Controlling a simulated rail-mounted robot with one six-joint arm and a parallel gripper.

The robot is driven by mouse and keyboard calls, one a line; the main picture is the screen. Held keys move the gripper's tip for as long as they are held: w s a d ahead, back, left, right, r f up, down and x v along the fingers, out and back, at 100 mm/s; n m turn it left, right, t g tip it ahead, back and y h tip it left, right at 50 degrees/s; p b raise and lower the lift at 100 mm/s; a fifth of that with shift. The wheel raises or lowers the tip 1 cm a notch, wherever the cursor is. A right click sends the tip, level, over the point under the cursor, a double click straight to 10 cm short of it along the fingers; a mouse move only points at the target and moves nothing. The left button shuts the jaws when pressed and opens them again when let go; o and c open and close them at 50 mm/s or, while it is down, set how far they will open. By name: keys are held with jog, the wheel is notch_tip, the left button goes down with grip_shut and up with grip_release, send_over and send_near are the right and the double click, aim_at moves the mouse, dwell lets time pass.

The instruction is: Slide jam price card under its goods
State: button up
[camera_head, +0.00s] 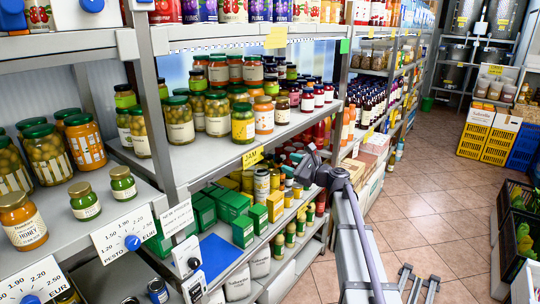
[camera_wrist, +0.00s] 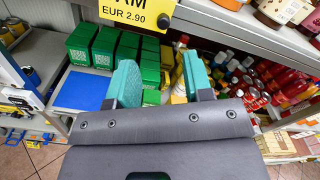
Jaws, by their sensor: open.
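The yellow jam price card (camera_head: 252,157) hangs on the front edge of the middle shelf, below jars with green lids (camera_head: 243,123). In the wrist view the card (camera_wrist: 137,14) is cut by the top edge and reads "AM EUR 2.90", with a dark round knob (camera_wrist: 183,14) at its right. Small dark red jars with pale labels (camera_head: 308,100), which look like jam, stand farther right on that shelf. My gripper (camera_head: 312,163) is in front of the shelf, right of the card. In the wrist view its two green fingers (camera_wrist: 161,78) are apart and empty, below the card.
The lower shelf holds green boxes (camera_head: 232,205), yellow boxes (camera_head: 259,217) and a blue panel (camera_head: 219,257). Slider price tags (camera_head: 131,239) line the left shelf. Dark bottles (camera_head: 372,105) stand farther along. The tiled aisle (camera_head: 430,180) to the right is clear.

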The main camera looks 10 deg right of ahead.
aim_at(267, 155)
jog(key=x, duration=1)
jog(key=shift+w+d+f, duration=0.15)
jog(key=shift+w+d, duration=0.15)
jog(key=shift+w+a, duration=0.15)
jog(key=shift+a, duration=0.1)
jog(key=shift+c, duration=0.2)
grip_shut()
